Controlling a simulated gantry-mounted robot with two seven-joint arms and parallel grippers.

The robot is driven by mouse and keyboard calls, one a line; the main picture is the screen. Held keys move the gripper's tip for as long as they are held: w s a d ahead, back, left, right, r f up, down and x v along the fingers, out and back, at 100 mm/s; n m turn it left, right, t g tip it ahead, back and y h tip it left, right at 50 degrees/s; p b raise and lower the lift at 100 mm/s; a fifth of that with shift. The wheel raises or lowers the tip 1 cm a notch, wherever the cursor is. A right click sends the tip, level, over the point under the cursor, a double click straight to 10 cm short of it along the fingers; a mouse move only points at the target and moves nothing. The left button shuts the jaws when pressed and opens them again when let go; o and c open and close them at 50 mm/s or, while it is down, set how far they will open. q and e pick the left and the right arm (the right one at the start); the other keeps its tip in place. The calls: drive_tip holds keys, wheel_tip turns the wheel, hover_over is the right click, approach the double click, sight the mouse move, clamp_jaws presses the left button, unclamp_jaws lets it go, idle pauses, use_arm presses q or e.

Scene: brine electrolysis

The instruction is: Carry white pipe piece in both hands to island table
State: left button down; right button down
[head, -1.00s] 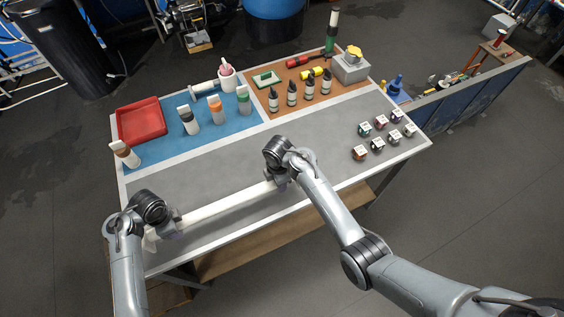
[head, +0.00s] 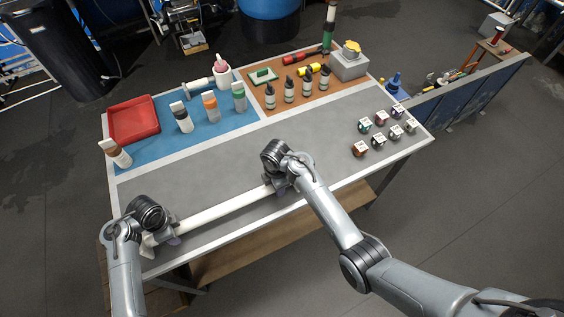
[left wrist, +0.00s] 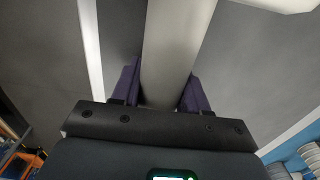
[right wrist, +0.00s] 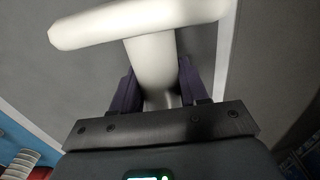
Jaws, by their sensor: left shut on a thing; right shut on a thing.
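The white pipe piece (head: 222,209) is a long tube with a crosspiece at its end. It lies across the head view over the front part of the grey-topped table (head: 195,180). My left gripper (head: 170,236) is shut on the pipe near its left end. In the left wrist view the pipe (left wrist: 172,50) passes between the dark fingers (left wrist: 165,92). My right gripper (head: 276,187) is shut on it near its right end. In the right wrist view the fingers (right wrist: 153,90) hold the stem just below the white crosspiece (right wrist: 140,22). I cannot tell whether the pipe touches the tabletop.
Dropper bottles (head: 290,89) and a grey device (head: 349,62) stand on the brown area. Small labelled blocks (head: 380,128) sit at right. The table's grey middle is clear.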

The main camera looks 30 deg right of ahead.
use_arm(q)
drive_tip(key=c, duration=0.6)
unclamp_jaws()
use_arm(e)
drive_tip(key=c, duration=0.6)
unclamp_jaws()
use_arm(q)
drive_tip(key=shift+r, duration=0.1)
wheel_tip(320, 180, up, 11)
drive_tip(key=shift+r, duration=0.45)
use_arm(e)
drive_tip(key=shift+r, duration=0.55)
wheel_tip(320, 180, up, 11)
